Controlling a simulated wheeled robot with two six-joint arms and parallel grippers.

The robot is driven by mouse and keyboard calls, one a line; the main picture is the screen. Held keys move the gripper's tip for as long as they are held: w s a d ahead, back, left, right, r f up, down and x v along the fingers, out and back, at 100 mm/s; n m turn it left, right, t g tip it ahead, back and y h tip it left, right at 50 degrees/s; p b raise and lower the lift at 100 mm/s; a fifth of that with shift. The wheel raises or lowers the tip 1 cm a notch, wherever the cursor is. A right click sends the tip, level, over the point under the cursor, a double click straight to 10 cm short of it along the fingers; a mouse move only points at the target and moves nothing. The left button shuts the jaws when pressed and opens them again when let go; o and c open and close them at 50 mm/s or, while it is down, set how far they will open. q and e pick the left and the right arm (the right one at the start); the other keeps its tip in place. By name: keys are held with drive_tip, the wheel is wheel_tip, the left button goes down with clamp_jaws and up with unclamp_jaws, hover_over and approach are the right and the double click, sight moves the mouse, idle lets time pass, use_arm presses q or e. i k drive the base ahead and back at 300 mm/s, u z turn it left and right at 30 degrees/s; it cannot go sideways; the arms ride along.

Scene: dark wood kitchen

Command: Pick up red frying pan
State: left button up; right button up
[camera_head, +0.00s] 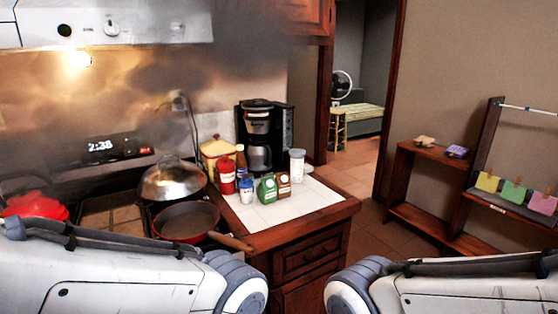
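The red frying pan (187,220) sits on the front right of the stove in the camera_head view. Its outer wall is red and its inside is dark. Its wooden handle points right and towards me, past the stove onto the edge of the counter. My left and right arms show in the lower corners, in front of the stove and counter. Both grippers are outside the picture, so their state cannot be seen. My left arm hides part of the stove front.
A domed metal lid (172,181) stands behind the pan, and a red pot (36,206) is at the far left. Several bottles and jars, with a coffee maker (260,135), stand on the white tiled counter (245,213). A wooden shelf (432,153) is at right. Open floor lies beyond the counter.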

sight(191, 222)
drive_tip(key=z, duration=1.4)
drive_tip(key=k, duration=1)
drive_tip(key=u, duration=1.8)
drive_tip(key=i, duration=0.5)
drive_tip(key=u, duration=0.05)
